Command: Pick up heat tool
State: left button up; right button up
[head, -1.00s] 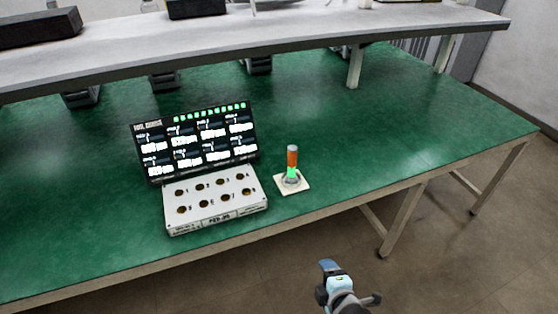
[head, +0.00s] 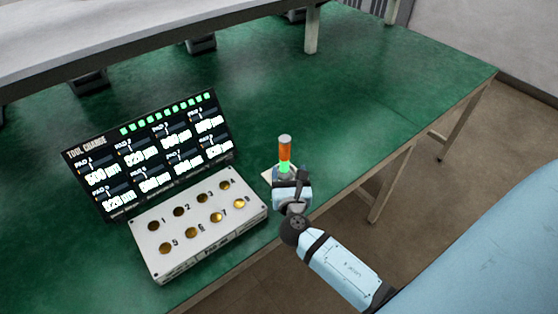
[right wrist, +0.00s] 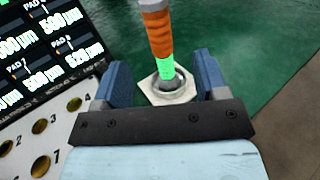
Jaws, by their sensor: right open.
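The heat tool (head: 285,152) stands upright in its pale square holder (head: 268,172) on the green table. It has a grey top, an orange grip and a glowing green band low down. In the right wrist view the heat tool (right wrist: 158,35) rises beyond the jaws, roughly in line with the gap between them. My right gripper (head: 290,178) is at the near side of the holder. In the right wrist view the blue fingers of my right gripper (right wrist: 163,82) are apart, with nothing held between them. My left gripper is not in view.
A white box with numbered round holes (head: 200,222) stands left of the holder. A black display panel (head: 150,155) leans behind it. A raised grey shelf (head: 130,40) spans the back. The green table (head: 400,90) is clear to the right.

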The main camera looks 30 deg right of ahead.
aim_at(286, 151)
jog(key=x, duration=0.6)
jog(key=shift+w+d, duration=0.1)
jog(key=shift+w+d+r+p, duration=0.1)
jog(key=shift+w+d+p, duration=0.15)
jog(key=shift+w+p, duration=0.15)
jog(key=x, duration=0.5)
jog(key=shift+a+r+p, duration=0.2)
jog(key=shift+p, duration=0.1)
grip_shut()
